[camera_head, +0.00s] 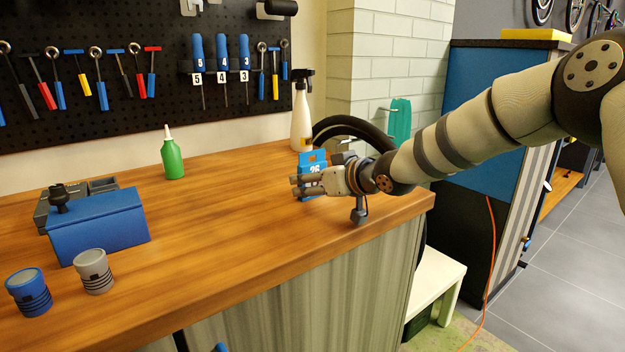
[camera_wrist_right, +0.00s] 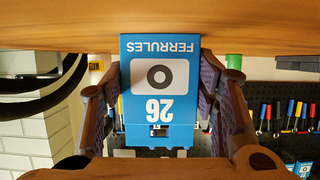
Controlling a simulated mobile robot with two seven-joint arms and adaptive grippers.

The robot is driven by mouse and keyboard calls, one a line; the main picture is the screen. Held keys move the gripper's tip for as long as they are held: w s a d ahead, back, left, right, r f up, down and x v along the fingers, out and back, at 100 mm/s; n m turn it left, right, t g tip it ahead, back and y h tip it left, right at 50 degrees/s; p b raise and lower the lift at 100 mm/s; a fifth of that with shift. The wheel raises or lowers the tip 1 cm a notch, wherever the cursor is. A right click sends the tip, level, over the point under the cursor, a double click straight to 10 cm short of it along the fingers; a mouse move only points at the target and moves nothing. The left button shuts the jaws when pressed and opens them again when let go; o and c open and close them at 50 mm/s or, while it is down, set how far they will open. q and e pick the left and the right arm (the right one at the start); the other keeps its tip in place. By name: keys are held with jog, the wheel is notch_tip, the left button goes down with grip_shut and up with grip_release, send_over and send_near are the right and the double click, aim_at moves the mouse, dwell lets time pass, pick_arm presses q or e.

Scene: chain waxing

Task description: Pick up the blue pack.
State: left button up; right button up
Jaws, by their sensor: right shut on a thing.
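The blue pack (camera_head: 312,158) stands near the right end of the wooden workbench. It is marked "26" and partly hidden by my right gripper (camera_head: 308,186) in the head view. In the right wrist view the pack (camera_wrist_right: 160,92) appears upside down, with "FERRULES" and "26" on its face. It sits between the two fingers of my right gripper (camera_wrist_right: 160,100), which are shut on its sides. I cannot tell whether the pack touches the bench. My left gripper is not in view.
A white spray bottle (camera_head: 301,115) and a black tyre (camera_head: 350,130) are behind the gripper. A green bottle (camera_head: 172,156), a blue box (camera_head: 98,228), a blue cup (camera_head: 29,292) and a grey cup (camera_head: 94,271) stand left. The middle of the bench (camera_head: 225,215) is clear.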

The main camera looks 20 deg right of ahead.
jog(key=shift+r, duration=0.45)
jog(key=r, duration=0.2)
jog(key=s+r, duration=0.1)
jog(key=r, duration=0.1)
jog(key=shift+a+p, duration=0.2)
jog(key=shift+p, duration=0.1)
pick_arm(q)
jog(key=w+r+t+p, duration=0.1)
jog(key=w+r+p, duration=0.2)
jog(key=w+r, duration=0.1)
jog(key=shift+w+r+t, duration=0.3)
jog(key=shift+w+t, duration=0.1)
pick_arm(e)
jog(key=s+a+r, duration=0.5)
jog(key=s+r, duration=0.3)
jog(key=s, duration=0.4)
